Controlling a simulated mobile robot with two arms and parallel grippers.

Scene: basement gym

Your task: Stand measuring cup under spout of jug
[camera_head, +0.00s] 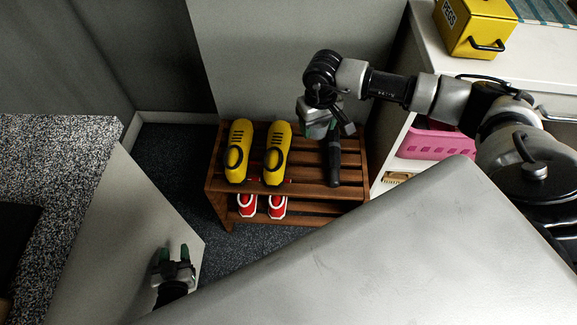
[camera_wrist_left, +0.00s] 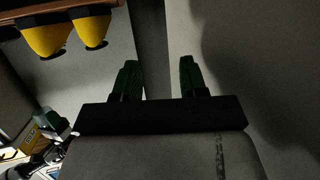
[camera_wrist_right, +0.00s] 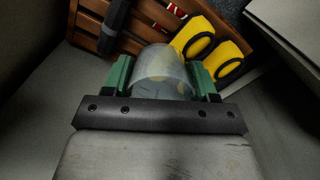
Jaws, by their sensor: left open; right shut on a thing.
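The measuring cup (camera_wrist_right: 160,72) is a clear, see-through vessel in the right wrist view. It sits between the green fingers of my right gripper (camera_wrist_right: 161,90), which is shut on it. In the head view my right gripper (camera_head: 322,122) hangs above the right part of a wooden shoe rack, and the cup is hard to make out there. My left gripper (camera_head: 176,256) is open and empty at the lower left of the head view; its parted fingers also show in the left wrist view (camera_wrist_left: 157,80). No jug or spout can be made out in any view.
A white cabinet (camera_head: 432,50) at right carries a yellow box (camera_head: 475,27). A pink basket (camera_head: 432,140) sits in its shelves. A large grey panel (camera_head: 420,250) fills the foreground.

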